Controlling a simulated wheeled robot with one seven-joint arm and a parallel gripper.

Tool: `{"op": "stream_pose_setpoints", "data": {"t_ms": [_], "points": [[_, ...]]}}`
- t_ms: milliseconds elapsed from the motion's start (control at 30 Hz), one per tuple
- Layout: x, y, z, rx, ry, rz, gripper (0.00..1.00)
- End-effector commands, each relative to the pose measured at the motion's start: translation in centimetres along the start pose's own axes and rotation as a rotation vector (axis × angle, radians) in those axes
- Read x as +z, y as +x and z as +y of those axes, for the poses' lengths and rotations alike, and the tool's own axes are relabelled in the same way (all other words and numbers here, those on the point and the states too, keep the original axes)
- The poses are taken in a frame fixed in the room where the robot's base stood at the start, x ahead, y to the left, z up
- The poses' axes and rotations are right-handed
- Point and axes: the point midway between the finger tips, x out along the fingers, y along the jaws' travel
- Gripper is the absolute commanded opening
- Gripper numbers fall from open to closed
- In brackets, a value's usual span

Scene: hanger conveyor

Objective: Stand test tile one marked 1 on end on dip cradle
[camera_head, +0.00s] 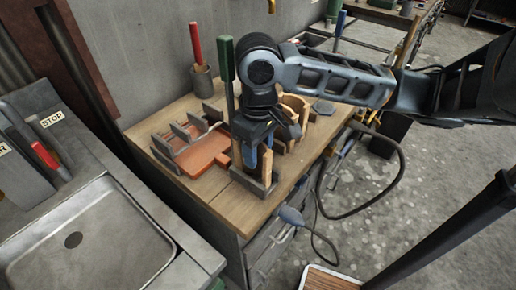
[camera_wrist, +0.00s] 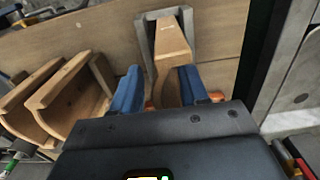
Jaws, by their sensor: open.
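A tan wooden tile stands roughly on end in the small grey dip cradle (camera_head: 262,190) at the front corner of the wooden bench. The tile (camera_head: 267,166) shows beside my gripper (camera_head: 257,150), which reaches down over it. In the wrist view the tile (camera_wrist: 172,45) sits between the grey uprights of the cradle (camera_wrist: 189,20). My gripper's blue fingers (camera_wrist: 160,90) are apart, one on each side of the tile's near part. A gap shows on the left; contact on the right cannot be told. A small mark on the tile is too small to read.
An orange tray (camera_head: 205,152) with grey slotted uprights lies left of the cradle. Curved wooden pieces (camera_wrist: 65,92) stand close by on the bench. A tall green-handled tool (camera_head: 227,70) and a pot (camera_head: 202,82) stand behind. A sink (camera_head: 85,240) is at left.

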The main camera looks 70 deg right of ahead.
Motion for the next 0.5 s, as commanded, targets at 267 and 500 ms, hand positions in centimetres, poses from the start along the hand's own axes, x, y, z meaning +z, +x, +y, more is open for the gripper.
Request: {"op": "stream_pose_setpoints", "data": {"t_ms": [267,500], "points": [[-0.1,-1.9,0.0,0.0,-0.002,0.003,0.44],[0.0,-5.8,0.0,0.001,-0.002,0.001,0.44]]}}
